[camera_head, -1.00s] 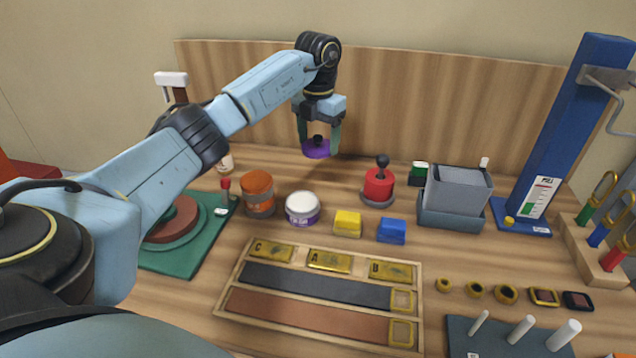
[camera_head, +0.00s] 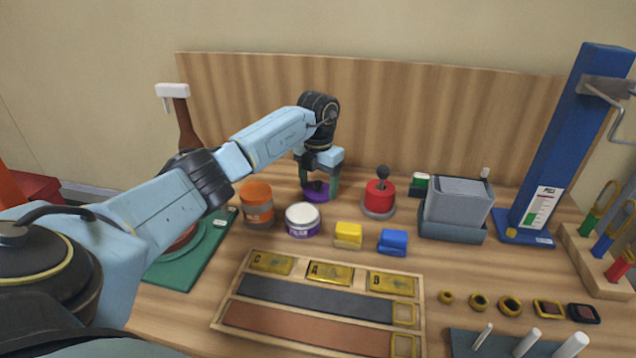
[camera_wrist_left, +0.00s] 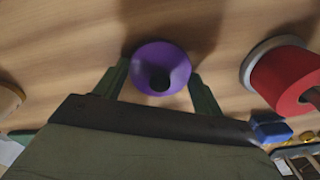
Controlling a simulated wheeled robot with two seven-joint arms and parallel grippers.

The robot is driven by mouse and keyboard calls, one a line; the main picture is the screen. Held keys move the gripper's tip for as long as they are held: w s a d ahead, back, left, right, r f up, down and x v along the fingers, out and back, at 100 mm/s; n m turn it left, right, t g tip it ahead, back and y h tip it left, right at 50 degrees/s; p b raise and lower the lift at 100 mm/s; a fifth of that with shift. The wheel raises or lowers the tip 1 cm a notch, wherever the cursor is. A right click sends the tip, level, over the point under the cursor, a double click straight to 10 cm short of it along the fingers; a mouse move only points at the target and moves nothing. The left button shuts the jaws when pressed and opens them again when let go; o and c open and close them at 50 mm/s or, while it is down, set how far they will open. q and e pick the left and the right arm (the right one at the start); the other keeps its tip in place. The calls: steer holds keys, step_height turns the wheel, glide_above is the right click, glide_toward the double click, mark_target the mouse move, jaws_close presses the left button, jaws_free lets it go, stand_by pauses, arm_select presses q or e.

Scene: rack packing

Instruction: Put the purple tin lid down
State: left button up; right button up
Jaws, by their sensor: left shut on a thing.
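The purple tin lid (camera_head: 318,194), a round disc with a dark knob, is at the back of the table, between the orange-lidded jar and the red stamp. My left gripper (camera_head: 319,184) points down with its green fingers on either side of the knob, shut on the lid. In the left wrist view the lid (camera_wrist_left: 161,57) shows between the fingertips (camera_wrist_left: 160,80), close over the wood. I cannot tell whether it touches the table. My right gripper is not in view.
An orange-lidded jar (camera_head: 256,203) and a white-lidded purple tin (camera_head: 302,220) stand in front and left. A red stamp (camera_head: 379,197) stands to the right. Yellow (camera_head: 348,234) and blue (camera_head: 393,240) blocks lie nearer. The wooden back panel (camera_head: 420,125) is close behind.

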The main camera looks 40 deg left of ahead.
mark_target(318, 182)
arm_select(q)
steer(key=o, duration=0.9)
steer(key=shift+f, duration=0.15)
steer(key=shift+o, duration=0.2)
step_height(318, 182, up, 12)
steer(key=p, duration=0.1)
steer(key=shift+r, duration=0.2)
steer(key=shift+f, duration=0.1)
